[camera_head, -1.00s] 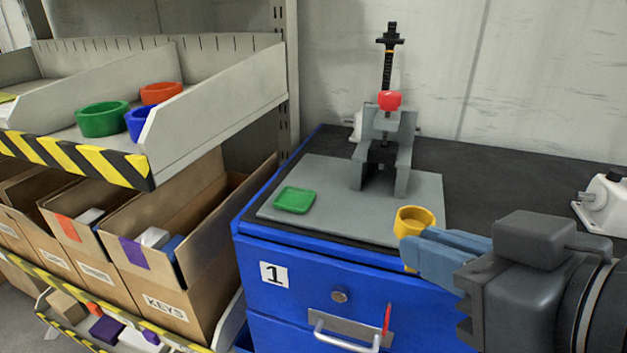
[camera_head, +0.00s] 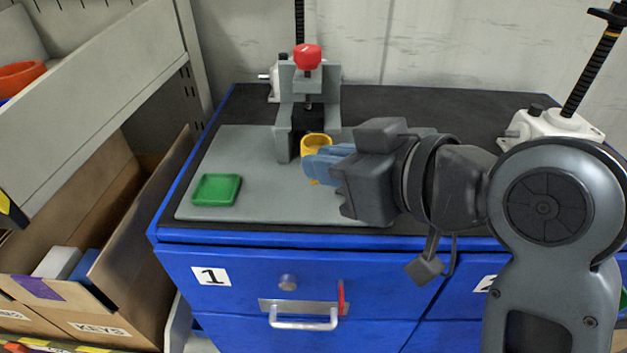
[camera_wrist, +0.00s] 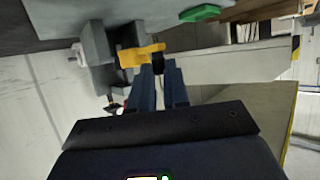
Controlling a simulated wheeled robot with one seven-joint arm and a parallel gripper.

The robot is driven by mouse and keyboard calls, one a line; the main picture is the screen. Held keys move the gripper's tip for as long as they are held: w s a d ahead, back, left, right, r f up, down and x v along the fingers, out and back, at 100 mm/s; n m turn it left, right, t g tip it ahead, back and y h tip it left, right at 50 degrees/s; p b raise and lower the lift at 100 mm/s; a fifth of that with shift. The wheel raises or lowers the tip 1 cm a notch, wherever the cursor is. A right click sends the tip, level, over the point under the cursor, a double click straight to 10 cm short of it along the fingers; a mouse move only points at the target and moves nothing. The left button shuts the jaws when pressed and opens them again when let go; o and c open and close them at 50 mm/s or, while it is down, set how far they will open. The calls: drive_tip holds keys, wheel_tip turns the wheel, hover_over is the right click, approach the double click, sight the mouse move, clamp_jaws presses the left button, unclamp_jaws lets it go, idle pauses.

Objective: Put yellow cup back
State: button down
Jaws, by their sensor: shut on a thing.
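The yellow cup (camera_head: 316,144) is between the blue fingers of my gripper (camera_head: 318,164), which is shut on it. The cup is just in front of the grey press-like fixture (camera_head: 283,143) with a red knob, over the grey plate. The wrist view also shows the yellow cup (camera_wrist: 142,56) at the fingertips (camera_wrist: 160,70), beside the grey fixture (camera_wrist: 97,42). I cannot tell whether the cup touches the plate. A green square tray (camera_head: 217,189) lies on the plate's front left; it also shows in the wrist view (camera_wrist: 200,13).
The grey plate (camera_head: 250,205) rests on a blue cabinet (camera_head: 240,262) marked 1. A white screw jack (camera_head: 548,124) stands at the right. A shelf with an orange ring (camera_head: 20,76) and a cardboard box marked KEYS (camera_head: 100,328) are at the left.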

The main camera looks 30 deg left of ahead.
drive_tip(key=x, duration=0.2)
drive_tip(key=shift+a+f, duration=0.15)
drive_tip(key=shift+f, duration=0.2)
drive_tip(key=shift+f+p, duration=0.4)
drive_tip(key=shift+f, duration=1.55)
drive_tip(key=shift+f, duration=0.1)
drive_tip(key=c, duration=1.1)
unclamp_jaws()
drive_tip(key=shift+r, duration=0.25)
drive_tip(key=b+v, duration=0.1)
drive_tip(key=v, duration=1.1)
